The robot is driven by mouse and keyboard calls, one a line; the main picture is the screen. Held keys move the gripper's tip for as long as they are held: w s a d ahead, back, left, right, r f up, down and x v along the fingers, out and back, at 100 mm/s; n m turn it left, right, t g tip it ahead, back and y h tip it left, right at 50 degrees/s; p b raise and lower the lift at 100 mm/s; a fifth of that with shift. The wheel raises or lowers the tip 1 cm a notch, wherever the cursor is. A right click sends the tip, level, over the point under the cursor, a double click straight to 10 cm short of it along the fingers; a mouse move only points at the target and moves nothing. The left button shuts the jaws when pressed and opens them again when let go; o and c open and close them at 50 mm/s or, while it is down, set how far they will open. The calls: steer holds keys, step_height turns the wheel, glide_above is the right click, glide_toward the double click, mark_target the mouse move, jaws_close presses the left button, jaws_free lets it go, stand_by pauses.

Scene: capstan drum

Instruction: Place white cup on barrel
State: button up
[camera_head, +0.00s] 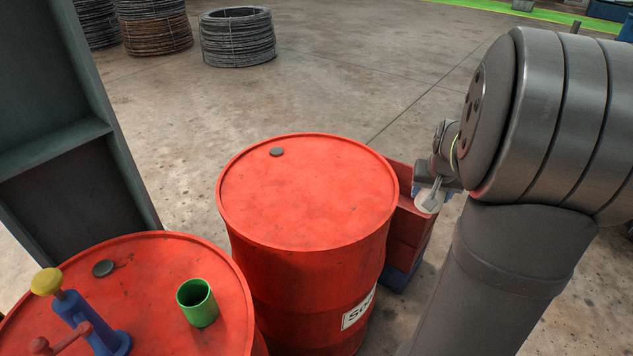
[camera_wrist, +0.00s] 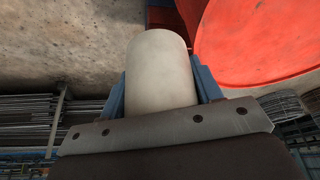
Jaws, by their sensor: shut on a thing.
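The white cup (camera_wrist: 160,68) fills the middle of the wrist view, between the blue fingers of my gripper (camera_wrist: 162,82). My gripper (camera_head: 432,192) is shut on it. In the head view only a small pale part of the cup (camera_head: 429,206) shows, just right of the middle red barrel's rim. The middle red barrel (camera_head: 315,190) stands upright, with a dark cap near the far left of its top, which is otherwise bare. A red barrel top (camera_wrist: 262,40) shows right of the cup in the wrist view. The cup is apart from the barrel top.
A second red barrel (camera_head: 150,265) at front left carries a green cup (camera_head: 197,302) and a blue hand pump (camera_head: 90,322) with a yellow knob. Red and blue boxes (camera_head: 408,235) stand behind the middle barrel's right side. A grey steel column (camera_head: 60,130) rises at left.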

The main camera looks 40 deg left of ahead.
steer(key=s+a+n+y, duration=0.1)
steer(key=s+a+n, duration=0.1)
steer(key=s+a, duration=0.4)
steer(key=s+a+n, duration=0.2)
steer(key=s+a, duration=0.1)
steer(key=a, duration=0.5)
steer(key=shift+g, duration=0.4)
steer(key=s+a+f, duration=0.1)
steer(key=a+f, duration=0.1)
steer(key=a, duration=0.1)
steer(key=s+a+f, duration=0.1)
steer(key=a+f, duration=0.1)
steer(key=a, duration=0.2)
steer(key=s+a+f, duration=0.1)
steer(key=a+f, duration=0.1)
steer(key=a, duration=0.1)
steer(key=shift+s+a, duration=0.15)
steer(key=shift+a, duration=0.15)
steer(key=shift+a+f, duration=0.1)
steer(key=shift+f, duration=2)
steer(key=shift+f, duration=0.15)
steer(key=o, duration=1)
steer(key=shift+c, duration=0.2)
